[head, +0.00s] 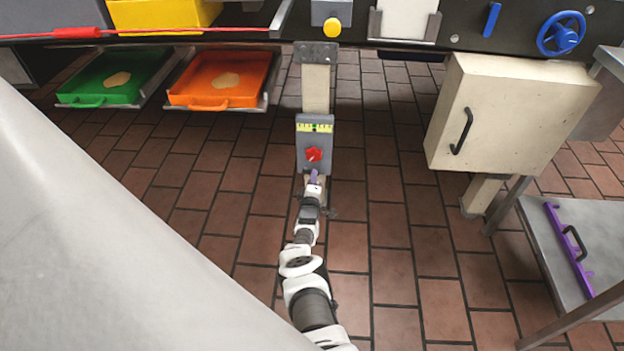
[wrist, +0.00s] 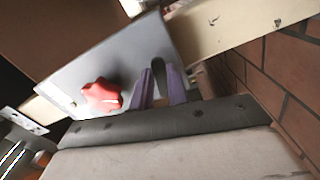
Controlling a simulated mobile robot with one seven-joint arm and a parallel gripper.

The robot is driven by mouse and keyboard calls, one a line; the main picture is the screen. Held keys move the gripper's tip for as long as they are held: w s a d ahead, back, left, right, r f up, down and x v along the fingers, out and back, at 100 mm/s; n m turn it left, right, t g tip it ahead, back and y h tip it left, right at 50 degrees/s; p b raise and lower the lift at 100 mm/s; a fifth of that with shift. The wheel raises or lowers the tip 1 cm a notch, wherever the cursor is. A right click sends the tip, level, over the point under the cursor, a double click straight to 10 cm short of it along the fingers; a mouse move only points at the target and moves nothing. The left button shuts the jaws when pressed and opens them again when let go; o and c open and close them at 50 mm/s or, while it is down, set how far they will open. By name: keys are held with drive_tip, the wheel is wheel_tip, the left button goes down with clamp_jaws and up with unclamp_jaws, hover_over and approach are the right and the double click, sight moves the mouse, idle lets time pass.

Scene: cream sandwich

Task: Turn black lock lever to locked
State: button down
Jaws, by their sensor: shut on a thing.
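The black lock lever (wrist: 158,70) is a dark, round-ended bar at the edge of a grey panel (wrist: 125,55). My gripper (wrist: 161,82) has its purple fingers on either side of the lever and is shut on it. In the head view, the grey panel (head: 301,140) is on a cream post, and my gripper (head: 314,176) is at its lower edge. There, the lever is hidden by my gripper. A red star-shaped knob (head: 313,154) is on the panel beside the lever; it also shows in the wrist view (wrist: 101,97). The panel's yellow label (head: 314,127) is too small to read.
A cream cabinet (head: 530,115) with a black handle stands at right, above a metal table (head: 600,225) holding a purple bar (head: 567,250). Green (head: 85,98) and orange (head: 180,97) trays are at back left. The tiled floor around the post is clear.

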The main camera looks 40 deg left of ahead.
drive_tip(key=shift+d+r+n, duration=0.1)
drive_tip(key=shift+r+n, duration=0.2)
drive_tip(key=shift+n, duration=0.9)
drive_tip(key=c, duration=1.4)
unclamp_jaws()
drive_tip(key=shift+o, duration=0.2)
drive_tip(key=shift+r+p, duration=0.1)
drive_tip(key=shift+p, duration=0.25)
drive_tip(key=shift+s+d+r+p, duration=0.2)
drive_tip(key=shift+s+d+p, duration=0.1)
drive_tip(key=shift+s+p, duration=0.4)
drive_tip(key=p+v, duration=1)
drive_tip(key=v, duration=0.2)
drive_tip(key=shift+f, duration=0.25)
